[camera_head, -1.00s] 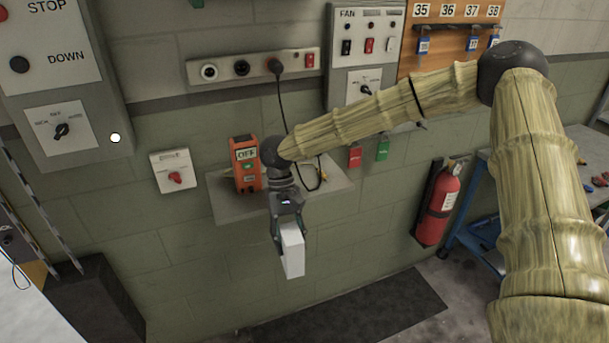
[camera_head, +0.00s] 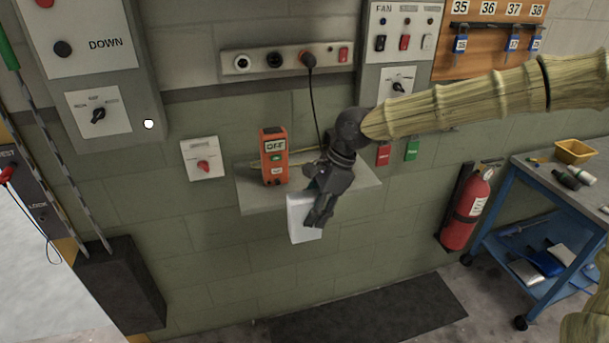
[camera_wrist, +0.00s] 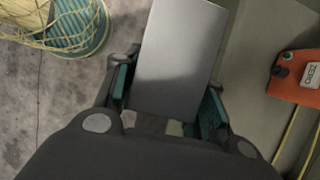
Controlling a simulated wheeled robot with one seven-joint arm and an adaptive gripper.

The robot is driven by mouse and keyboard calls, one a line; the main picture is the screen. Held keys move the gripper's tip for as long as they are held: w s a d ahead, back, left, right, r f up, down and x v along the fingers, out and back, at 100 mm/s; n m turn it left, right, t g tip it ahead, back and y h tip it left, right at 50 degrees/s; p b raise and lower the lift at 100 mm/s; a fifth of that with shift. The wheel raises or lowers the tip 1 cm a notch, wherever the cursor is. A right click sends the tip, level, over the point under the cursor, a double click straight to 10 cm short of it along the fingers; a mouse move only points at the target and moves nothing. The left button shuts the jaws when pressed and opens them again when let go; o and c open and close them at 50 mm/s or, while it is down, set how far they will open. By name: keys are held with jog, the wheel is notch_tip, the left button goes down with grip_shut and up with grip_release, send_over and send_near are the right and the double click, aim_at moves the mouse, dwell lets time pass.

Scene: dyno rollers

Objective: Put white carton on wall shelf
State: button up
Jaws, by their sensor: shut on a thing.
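The white carton (camera_head: 303,219) is held upright by my gripper (camera_head: 318,205), which is shut on it. In the head view the carton is in front of the wall shelf (camera_head: 262,197) and overlaps its front edge; its lower part hangs below the shelf's level. In the wrist view the carton (camera_wrist: 180,55) lies between the two fingers of my gripper (camera_wrist: 165,105), with the shelf surface (camera_wrist: 255,60) to its right. I cannot tell whether the carton touches the shelf. Part of the shelf is hidden behind my gripper and wrist.
An orange device (camera_head: 273,157) stands on the shelf's left part, with a yellow cable beside it. A black plug cable (camera_head: 313,105) hangs from the socket strip above. A fire extinguisher (camera_head: 465,208) and a blue cart (camera_head: 525,215) are to the right.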

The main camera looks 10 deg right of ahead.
jog(key=r+m+t, duration=0.1)
jog(key=m, duration=0.2)
jog(key=r+m+t, duration=0.1)
jog(key=m, duration=0.1)
jog(key=s+r+m+t+h, duration=0.1)
jog(key=r+m, duration=0.1)
jog(key=m, duration=0.1)
jog(key=shift+d+r+m, duration=0.1)
jog(key=shift+d+m, duration=0.1)
jog(key=shift+m, duration=0.1)
jog(key=r+m, duration=0.1)
jog(key=m, duration=0.1)
jog(key=r+m+t+h, duration=0.1)
jog(key=m, duration=0.1)
jog(key=shift+s+d+h, duration=0.15)
jog(key=shift+s+h, duration=0.15)
jog(key=shift+s, duration=0.05)
jog(key=shift+w+d+f+m+t+h+p, duration=0.1)
jog(key=shift+w+d+f+m+h+p, duration=0.55)
jog(key=shift+w, duration=1.8)
jog(key=shift+w+d+f+m+t+y+p, duration=0.1)
jog(key=shift+w+d+f+m+p, duration=0.15)
jog(key=shift+w+m+p, duration=1.55)
jog(key=shift+w+d+f+m+t+h+p, duration=0.1)
jog(key=shift+w+d+f+h+p, duration=0.3)
jog(key=shift+w, duration=2.7)
jog(key=shift+f, duration=0.25)
jog(key=o, duration=1)
jog(key=shift+r, duration=0.2)
